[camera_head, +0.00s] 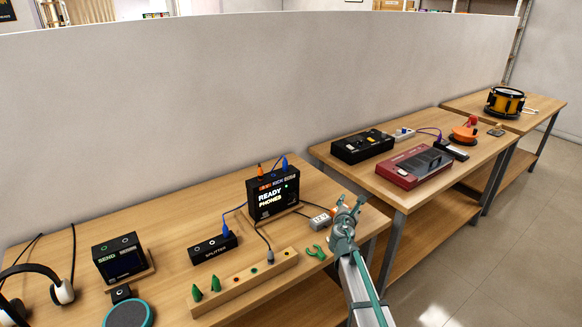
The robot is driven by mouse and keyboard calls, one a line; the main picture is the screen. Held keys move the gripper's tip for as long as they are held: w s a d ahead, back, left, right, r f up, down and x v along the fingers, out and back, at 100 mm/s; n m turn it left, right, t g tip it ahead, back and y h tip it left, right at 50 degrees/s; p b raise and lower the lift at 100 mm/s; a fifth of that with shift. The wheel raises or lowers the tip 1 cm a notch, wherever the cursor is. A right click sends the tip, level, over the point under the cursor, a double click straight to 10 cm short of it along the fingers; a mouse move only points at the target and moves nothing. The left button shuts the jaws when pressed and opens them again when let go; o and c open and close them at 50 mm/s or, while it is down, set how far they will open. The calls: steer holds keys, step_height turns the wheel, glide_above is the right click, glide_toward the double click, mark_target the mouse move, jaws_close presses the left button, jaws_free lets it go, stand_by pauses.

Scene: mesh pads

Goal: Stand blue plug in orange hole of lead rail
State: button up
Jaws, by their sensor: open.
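The lead rail (230,288) is a long wooden block near the front of the near table. Two green plugs (215,284) stand at its left end, and a dark lead ends at its right part. Its hole colours are too small to tell surely. A blue plug (225,231) stands in the black splitter (213,248), with a blue cable to the "READY PHONES" box (273,196). Another blue plug (284,164) stands on top of that box, beside an orange plug (261,169). My gripper (351,201) is open and empty, right of the box and rail.
A green clip-like piece (317,252) and a grey adapter (320,221) lie near my gripper. The "SEND" box (121,260), headphones (62,290) and a round teal-edged pad (128,314) are at left. A wall panel (150,120) stands behind the tables.

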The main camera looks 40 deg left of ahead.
mark_target(285, 168)
steer(key=s+a+r+n+y, duration=0.2)
steer(key=s+a+r+n, duration=0.25)
steer(key=s+a, duration=0.35)
steer(key=s+a+r+n+y, duration=0.25)
steer(key=s+a+r, duration=0.35)
steer(key=a, duration=0.5)
steer(key=x, duration=0.2)
steer(key=p+x, duration=0.1)
steer(key=x, duration=0.1)
steer(key=shift+a+f, duration=0.2)
steer(key=shift+f, duration=0.2)
steer(key=shift+f+p+x, duration=0.15)
steer(key=shift+p+x, duration=0.25)
steer(key=shift+x, duration=1)
steer(key=shift+f+p+x, duration=0.2)
steer(key=shift+p+x, duration=0.2)
steer(key=shift+x, duration=1.05)
steer(key=shift+w+d, duration=0.1)
steer(key=shift+d, duration=0.15)
jaws_close()
